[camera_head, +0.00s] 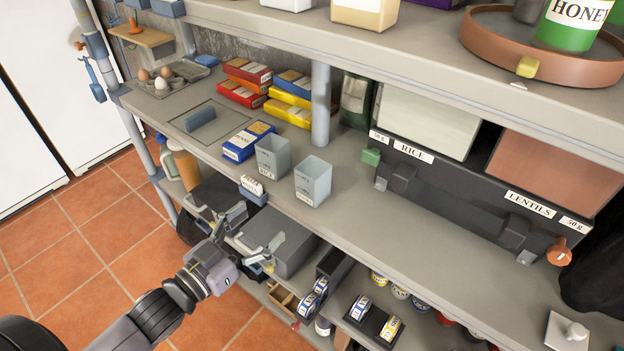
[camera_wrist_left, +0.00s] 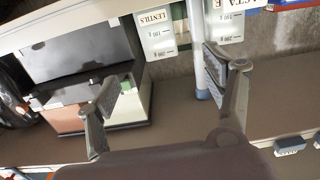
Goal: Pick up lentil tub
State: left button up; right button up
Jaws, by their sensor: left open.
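The lentil tub (camera_head: 314,178) is a pale grey, open-topped tub with a small label low on its front. It stands upright on the grey worktop near the front edge. In the left wrist view the tub (camera_wrist_left: 157,36) shows at the top centre with a LENTILS label. A similar tub (camera_head: 273,156) stands just left of it in the head view. My left gripper (camera_head: 252,233) is open and empty, in front of the worktop edge and left of the tub, apart from it. Its spread fingers (camera_wrist_left: 160,78) also show in the left wrist view. My right gripper is not in view.
A dark dispenser (camera_head: 450,185) marked RICE and LENTILS stands right of the tubs. A blue box (camera_head: 248,141) and a small labelled block (camera_head: 253,190) are to the left. A post (camera_head: 321,105) rises behind the tubs. An upper shelf (camera_head: 430,48) overhangs.

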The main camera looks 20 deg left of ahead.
aim_at(304, 182)
pick_arm(q)
jog(key=p+x, duration=0.1)
jog(key=x, duration=0.2)
jog(key=r+p+x, duration=0.1)
jog(key=x, duration=0.3)
jog(key=d+x, duration=0.1)
jog(key=x, duration=0.3)
jog(key=shift+r+p, duration=0.35)
jog(key=shift+p, duration=0.05)
jog(key=shift+w+d, duration=0.2)
jog(key=shift+w, duration=0.25)
jog(key=x, duration=0.1)
jog(key=p+x, duration=0.1)
jog(key=x, duration=0.2)
jog(key=shift+w+a+f+p, duration=0.1)
jog(key=shift+w+a+p, duration=0.1)
jog(key=shift+w+p, duration=0.15)
jog(key=shift+w+d, duration=0.15)
jog(key=shift+w, duration=0.05)
jog(key=shift+w+f, duration=0.1)
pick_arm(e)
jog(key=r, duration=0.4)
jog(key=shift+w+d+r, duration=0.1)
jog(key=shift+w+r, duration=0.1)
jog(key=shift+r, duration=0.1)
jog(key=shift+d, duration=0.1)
